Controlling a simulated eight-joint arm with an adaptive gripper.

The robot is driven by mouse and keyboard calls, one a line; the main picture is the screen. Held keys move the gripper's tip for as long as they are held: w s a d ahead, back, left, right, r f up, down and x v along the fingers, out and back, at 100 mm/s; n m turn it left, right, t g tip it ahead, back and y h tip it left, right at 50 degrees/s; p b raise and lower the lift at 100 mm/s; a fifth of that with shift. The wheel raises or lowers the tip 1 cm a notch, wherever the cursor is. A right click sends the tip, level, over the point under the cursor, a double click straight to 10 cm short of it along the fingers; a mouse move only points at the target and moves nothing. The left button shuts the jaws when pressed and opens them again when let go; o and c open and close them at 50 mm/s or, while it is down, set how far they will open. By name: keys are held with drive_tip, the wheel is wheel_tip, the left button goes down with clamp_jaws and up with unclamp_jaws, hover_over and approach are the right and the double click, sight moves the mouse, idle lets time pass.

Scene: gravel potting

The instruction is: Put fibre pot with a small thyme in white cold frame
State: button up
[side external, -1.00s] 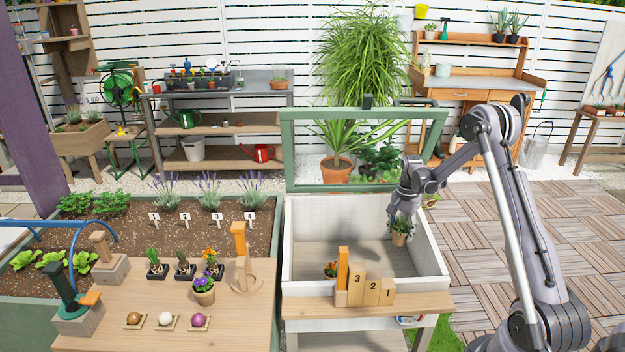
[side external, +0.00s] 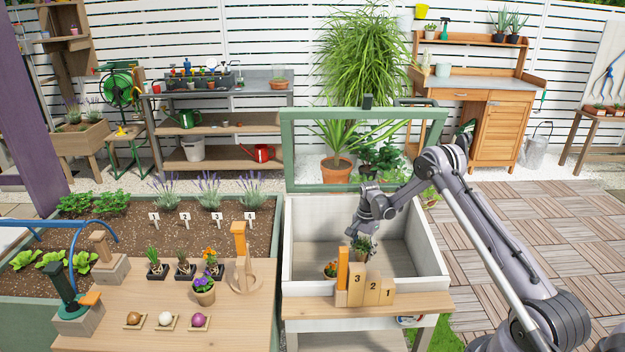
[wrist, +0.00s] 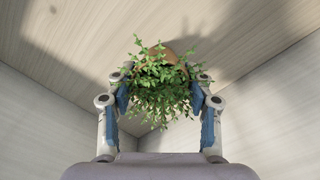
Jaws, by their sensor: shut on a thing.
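The fibre pot with a small thyme (side external: 364,246) is inside the white cold frame (side external: 438,262), toward its front middle. The cold frame's green-edged lid stands open behind it. My gripper (side external: 362,236) reaches down into the frame and is shut on the pot. In the wrist view, the fingers of my gripper (wrist: 160,95) close on the thyme pot (wrist: 176,50) from both sides. The leafy thyme hides most of the brown pot. The pot's lower part is hidden behind the number blocks in the side view, so I cannot tell whether it touches the floor.
A pot with orange flowers (side external: 330,269) stands in the cold frame, just left of the held pot. Stepped number blocks (side external: 372,289) and an orange upright (side external: 342,268) stand on the front ledge. The frame's right half is clear.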

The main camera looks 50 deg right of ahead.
drive_tip(key=shift+f, duration=0.35)
drive_tip(key=shift+f, duration=0.1)
drive_tip(key=o, duration=1.2)
